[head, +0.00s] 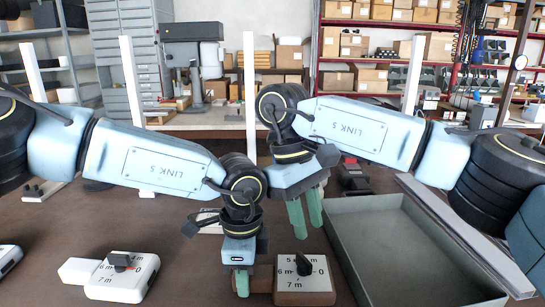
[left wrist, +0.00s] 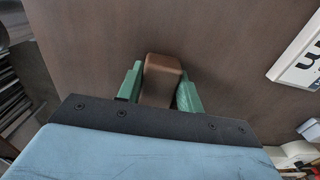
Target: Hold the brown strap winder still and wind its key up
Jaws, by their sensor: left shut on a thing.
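The brown strap winder (head: 304,287) lies on the brown table at the front middle, its white face marked with numbers. Its black key (head: 303,265) stands on that face. My left gripper (head: 242,284) points down at the winder's left end and is shut on its brown end block. In the left wrist view the brown block (left wrist: 162,78) sits between the green fingers (left wrist: 160,90). My right gripper (head: 306,230) hangs above and behind the winder. Its two green fingers are apart and empty, clear of the key.
A grey open tray (head: 395,250) stands right of the winder, with a long grey profile (head: 455,232) along its far right side. A white winder (head: 123,278) lies at the front left, and another is cut off at the left edge. White posts rise behind.

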